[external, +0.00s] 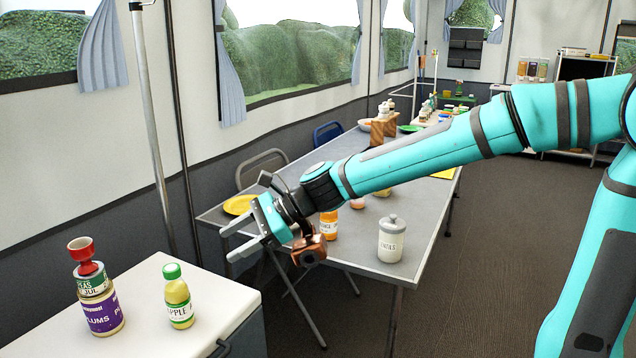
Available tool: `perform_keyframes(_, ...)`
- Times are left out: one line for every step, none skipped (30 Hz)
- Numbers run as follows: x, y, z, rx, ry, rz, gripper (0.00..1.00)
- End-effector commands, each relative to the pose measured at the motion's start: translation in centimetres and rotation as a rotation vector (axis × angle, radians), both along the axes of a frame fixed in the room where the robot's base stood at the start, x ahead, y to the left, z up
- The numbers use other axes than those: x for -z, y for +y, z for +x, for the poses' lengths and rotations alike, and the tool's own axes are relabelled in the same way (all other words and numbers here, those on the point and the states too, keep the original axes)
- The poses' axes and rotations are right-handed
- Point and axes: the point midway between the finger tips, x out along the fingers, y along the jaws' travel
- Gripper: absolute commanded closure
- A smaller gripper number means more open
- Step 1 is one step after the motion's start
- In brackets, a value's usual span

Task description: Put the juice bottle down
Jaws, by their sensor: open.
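The juice bottle (179,299), with a green cap and yellow-green contents and a label reading "APPLE", stands upright on the white counter top at the lower left. My gripper (229,245) is open and empty. In the picture it is above and to the right of the bottle, apart from it, with its two fingers pointing left. Nothing hides the bottle.
A stack of cans (102,304) with a red cup (84,254) on top stands left of the bottle. The grey table (352,262) behind holds a white jar (391,239), an orange bottle (328,224) and a yellow plate (239,204). The white counter's (140,346) front is clear.

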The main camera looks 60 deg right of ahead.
Motion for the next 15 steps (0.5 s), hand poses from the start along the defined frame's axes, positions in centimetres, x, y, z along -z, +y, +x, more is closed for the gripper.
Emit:
perform_keyframes(-0.9, -0.2, -1.5, -0.026, -0.051, -0.085, 0.46)
perform_keyframes(-1.4, -0.4, -2.3, -0.043, -0.081, -0.141, 0.46)
perform_keyframes(-1.9, -0.6, -3.3, -0.067, -0.121, -0.216, 0.46)
perform_keyframes(-2.3, -0.8, -4.0, -0.083, -0.151, -0.273, 0.46)
perform_keyframes(-2.6, -1.0, -4.8, -0.100, -0.180, -0.329, 0.46)
perform_keyframes(-3.2, -1.3, -5.8, -0.122, -0.220, -0.404, 0.46)
perform_keyframes(-3.6, -1.6, -6.5, -0.139, -0.250, -0.460, 0.46)
perform_keyframes(-4.0, -1.8, -7.2, -0.155, -0.280, -0.517, 0.46)
perform_keyframes(-4.6, -2.2, -8.2, -0.175, -0.320, -0.592, 0.46)
perform_keyframes(-5.0, -2.5, -8.9, -0.190, -0.350, -0.649, 0.46)
perform_keyframes(-5.4, -2.7, -9.6, -0.206, -0.379, -0.706, 0.46)
perform_keyframes(-6.0, -3.1, -10.5, -0.226, -0.418, -0.783, 0.46)
perform_keyframes(-6.5, -3.4, -11.2, -0.241, -0.449, -0.840, 0.46)
perform_keyframes(-7.0, -3.7, -11.9, -0.256, -0.477, -0.898, 0.46)
perform_keyframes(-7.6, -4.1, -12.8, -0.274, -0.516, -0.975, 0.46)
